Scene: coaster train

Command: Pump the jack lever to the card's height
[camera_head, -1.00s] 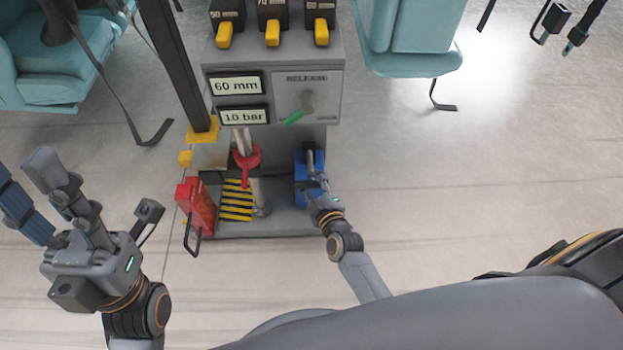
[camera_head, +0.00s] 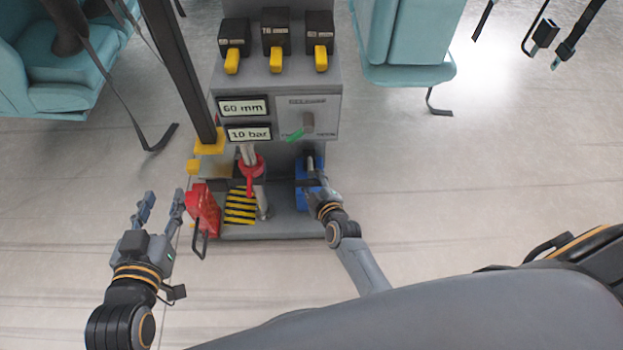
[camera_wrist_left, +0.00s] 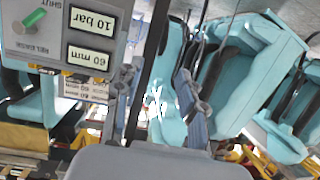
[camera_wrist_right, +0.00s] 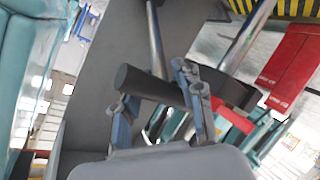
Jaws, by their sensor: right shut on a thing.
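The grey jack unit (camera_head: 275,85) stands ahead. It carries two labels, "60 mm" (camera_head: 243,107) and "10 bar" (camera_head: 249,133), which also show upside down in the left wrist view. A blue pump block (camera_head: 301,171) sits at its lower right. My right gripper (camera_head: 318,193) is at the lever there; in the right wrist view its fingers (camera_wrist_right: 158,105) are closed on the lever's dark round handle (camera_wrist_right: 140,82). My left gripper (camera_head: 160,208) is open and empty, just left of the red block (camera_head: 205,212). Its spread fingers show in the left wrist view (camera_wrist_left: 157,98).
A release knob with a green pointer (camera_head: 296,135) is on the panel, below several yellow-levered boxes (camera_head: 277,60). A red collar (camera_head: 250,168) sits around a rod above a yellow-black striped plate (camera_head: 240,207). Teal seats (camera_head: 408,45) stand behind. Floor at right is clear.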

